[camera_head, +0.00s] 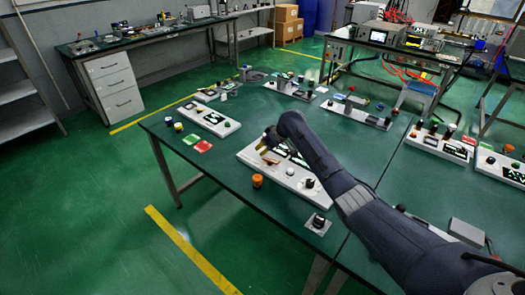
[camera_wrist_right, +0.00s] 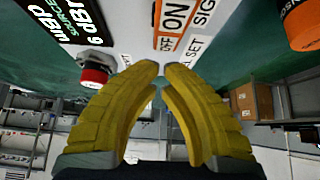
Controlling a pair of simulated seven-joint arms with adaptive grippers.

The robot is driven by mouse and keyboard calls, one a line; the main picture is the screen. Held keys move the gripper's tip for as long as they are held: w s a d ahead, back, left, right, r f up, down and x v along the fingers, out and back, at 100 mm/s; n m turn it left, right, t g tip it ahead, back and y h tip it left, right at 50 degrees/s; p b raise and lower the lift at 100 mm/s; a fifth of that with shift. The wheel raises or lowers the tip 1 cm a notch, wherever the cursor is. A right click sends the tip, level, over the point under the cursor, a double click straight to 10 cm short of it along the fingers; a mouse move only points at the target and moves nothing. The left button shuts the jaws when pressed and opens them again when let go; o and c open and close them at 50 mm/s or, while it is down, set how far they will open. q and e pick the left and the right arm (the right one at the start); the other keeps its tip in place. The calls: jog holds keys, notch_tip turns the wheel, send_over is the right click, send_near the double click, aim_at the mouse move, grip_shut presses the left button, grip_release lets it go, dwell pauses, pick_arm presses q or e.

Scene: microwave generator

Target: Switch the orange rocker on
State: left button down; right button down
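The orange rocker (camera_wrist_right: 172,27) shows in the right wrist view as an orange-framed plate lettered ON, on a pale panel beyond my fingertips; its on or off position cannot be told. My right gripper (camera_wrist_right: 161,68) has yellow fingers brought almost together, with a narrow gap at the tips and nothing held. The tips point at the panel just below the rocker; contact cannot be judged. In the head view the right gripper (camera_head: 264,147) hangs over the left end of the white generator panel (camera_head: 245,155), and my arm hides part of it. My left gripper is not in view.
A red-and-white knob (camera_wrist_right: 97,66) and a black display (camera_wrist_right: 62,22) sit left of the fingers in the wrist view. An orange cylinder (camera_head: 257,181) stands by the panel's front edge. The table's front left is clear.

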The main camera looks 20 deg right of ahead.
jog(key=r, duration=0.3)
jog(key=w+r, duration=0.1)
jog(key=shift+a+r, duration=0.2)
jog(key=shift+a, duration=0.15)
notch_tip(320, 180, up, 8)
send_over(271, 159)
dwell(0.4)
